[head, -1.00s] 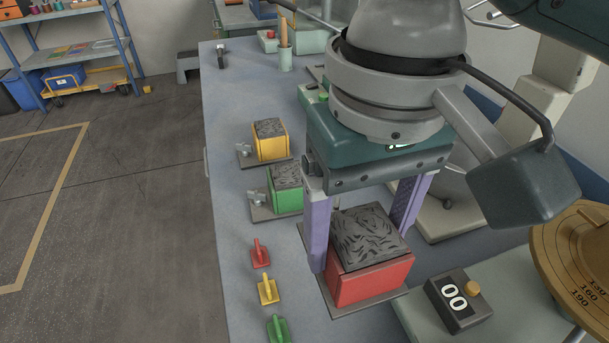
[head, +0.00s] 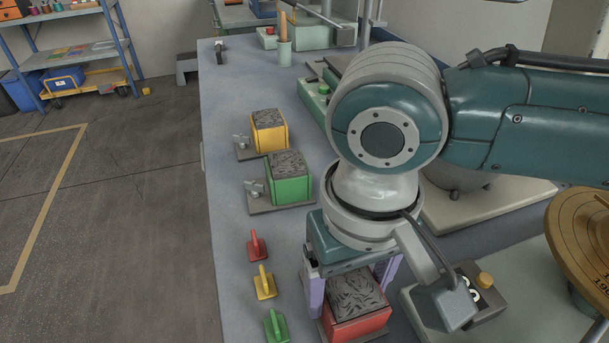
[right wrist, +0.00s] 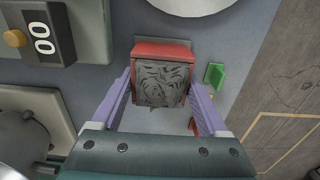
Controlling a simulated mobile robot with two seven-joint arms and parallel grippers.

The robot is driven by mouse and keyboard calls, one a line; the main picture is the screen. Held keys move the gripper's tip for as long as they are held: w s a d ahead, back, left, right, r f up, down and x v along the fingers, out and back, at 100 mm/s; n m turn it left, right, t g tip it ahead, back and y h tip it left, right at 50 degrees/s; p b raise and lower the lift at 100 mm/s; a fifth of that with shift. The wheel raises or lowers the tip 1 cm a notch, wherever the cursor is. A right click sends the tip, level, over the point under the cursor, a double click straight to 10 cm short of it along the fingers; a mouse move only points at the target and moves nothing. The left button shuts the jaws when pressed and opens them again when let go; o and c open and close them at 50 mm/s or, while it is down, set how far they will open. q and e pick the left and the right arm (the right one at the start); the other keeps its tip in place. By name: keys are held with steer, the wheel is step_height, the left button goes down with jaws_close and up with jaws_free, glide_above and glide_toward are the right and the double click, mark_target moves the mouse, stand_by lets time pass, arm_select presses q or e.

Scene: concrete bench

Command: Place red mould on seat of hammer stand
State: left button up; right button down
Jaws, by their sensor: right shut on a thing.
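I cannot tell whether the mould is clear of the bench. No hammer stand seat can be clearly made out; my right arm hides part of the equipment with a green button (head: 324,88) further back. My left gripper is not in view.
Green (head: 289,188) and yellow (head: 270,136) moulds stand on grey plates at the left bench side. Small red (head: 257,247), yellow (head: 264,284) and green (head: 276,326) handled tools lie along the edge. A counter box (head: 480,295) and brass dial (head: 585,240) are at the right.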

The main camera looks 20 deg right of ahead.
jaws_free()
steer(key=shift+f, duration=0.1)
